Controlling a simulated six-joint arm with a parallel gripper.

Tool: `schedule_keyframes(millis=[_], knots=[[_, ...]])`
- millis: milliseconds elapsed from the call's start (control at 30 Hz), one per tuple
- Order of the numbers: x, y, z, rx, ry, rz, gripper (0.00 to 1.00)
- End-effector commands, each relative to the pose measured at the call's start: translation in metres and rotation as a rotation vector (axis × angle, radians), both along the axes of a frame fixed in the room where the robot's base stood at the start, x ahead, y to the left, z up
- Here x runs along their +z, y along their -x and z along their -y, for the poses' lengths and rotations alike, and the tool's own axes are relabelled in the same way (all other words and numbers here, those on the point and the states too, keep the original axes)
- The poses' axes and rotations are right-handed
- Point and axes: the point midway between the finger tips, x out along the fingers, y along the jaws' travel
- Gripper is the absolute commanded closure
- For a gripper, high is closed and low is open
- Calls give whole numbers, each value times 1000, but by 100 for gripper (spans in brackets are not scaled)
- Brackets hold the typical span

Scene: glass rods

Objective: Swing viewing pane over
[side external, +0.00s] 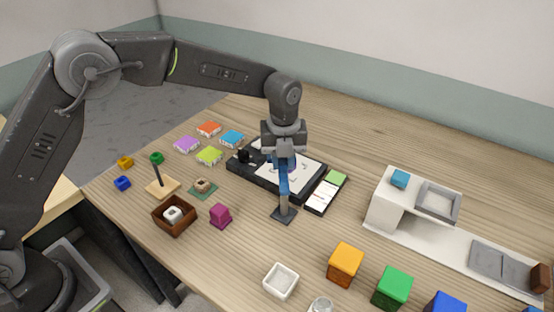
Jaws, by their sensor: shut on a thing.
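A blue piece that looks like the viewing pane (284,178) shows nearly edge-on as a narrow upright strip. It stands in line with a grey post on a dark square base (284,215). My gripper (283,152) points down and is shut on the top of the blue piece. The jaws hide its upper end, and I cannot tell how it joins the post. Behind it lies a black tray with a white surface (300,173) carrying small marks or pieces that are hard to make out.
A dark panel with white cards and a green block (336,177) lies right of the tray. Colored tiles (209,155) lie left. A brown box (174,228), magenta cube (220,215) and white dish (281,281) are nearer. A white stepped stand (385,212) is right; orange (345,262) and green (392,287) cubes sit in front.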

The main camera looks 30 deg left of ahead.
Motion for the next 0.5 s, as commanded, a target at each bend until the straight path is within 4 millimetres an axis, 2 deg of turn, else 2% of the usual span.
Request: schedule_keyframes(millis=[200, 500], knots=[[0, -3, 6, -95, 1, 0, 100], [1, -4, 8, -141, 1, -1, 100]])
